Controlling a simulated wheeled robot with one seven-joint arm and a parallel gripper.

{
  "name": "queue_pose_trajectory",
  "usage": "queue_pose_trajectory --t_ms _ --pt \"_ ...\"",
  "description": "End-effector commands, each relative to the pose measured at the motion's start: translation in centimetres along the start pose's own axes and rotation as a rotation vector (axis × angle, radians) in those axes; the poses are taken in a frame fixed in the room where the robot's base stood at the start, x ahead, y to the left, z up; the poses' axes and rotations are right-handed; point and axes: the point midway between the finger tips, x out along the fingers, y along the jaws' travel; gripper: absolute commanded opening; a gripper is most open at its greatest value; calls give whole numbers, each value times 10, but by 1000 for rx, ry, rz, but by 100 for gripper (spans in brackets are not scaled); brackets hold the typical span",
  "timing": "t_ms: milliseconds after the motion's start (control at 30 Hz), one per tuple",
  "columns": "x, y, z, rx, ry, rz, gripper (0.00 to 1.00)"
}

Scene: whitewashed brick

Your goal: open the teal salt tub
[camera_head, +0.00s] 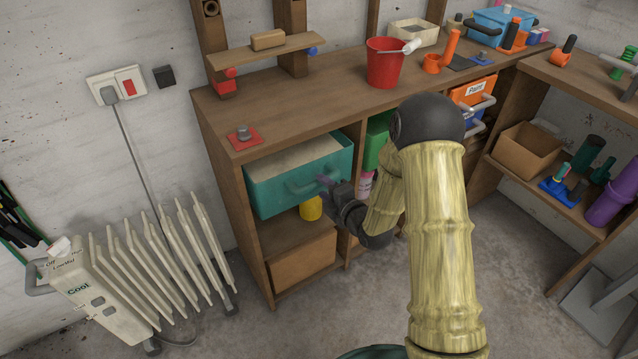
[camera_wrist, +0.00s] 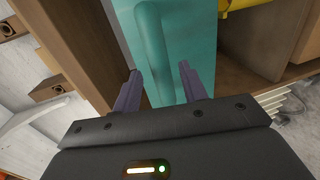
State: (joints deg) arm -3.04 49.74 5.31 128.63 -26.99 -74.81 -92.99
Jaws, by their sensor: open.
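The teal salt tub (camera_head: 268,195) sits in the upper left bay of the wooden workbench. Its pale top surface shows and its front carries a teal bar handle (camera_head: 303,188). My gripper (camera_head: 326,182) is at the right end of that handle, its jaws open. In the wrist view the tub's teal front (camera_wrist: 190,35) fills the middle, and the handle (camera_wrist: 152,50) runs down between the two fingers of my gripper (camera_wrist: 160,69). The fingers stand apart on either side of it, with nothing clamped. My arm hides part of the bench to the right.
A yellow object (camera_head: 311,208) and a wooden box (camera_head: 303,262) are below the tub. A red bucket (camera_head: 384,65) stands on the workbench top (camera_head: 330,85). A white radiator (camera_head: 150,265) is on the floor at left. Bare floor shows in front of the bench.

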Motion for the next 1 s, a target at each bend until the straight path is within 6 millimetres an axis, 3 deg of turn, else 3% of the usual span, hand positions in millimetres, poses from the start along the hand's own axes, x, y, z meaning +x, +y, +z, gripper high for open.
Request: queue_pose_trajectory --t_ms 233,567,800,1000 --pt "32 0 0 0 0 1 43" --pt "36 0 0 0 0 0 43" --pt "36 0 0 0 -1 0 0" --pt "36 0 0 0 0 0 0"
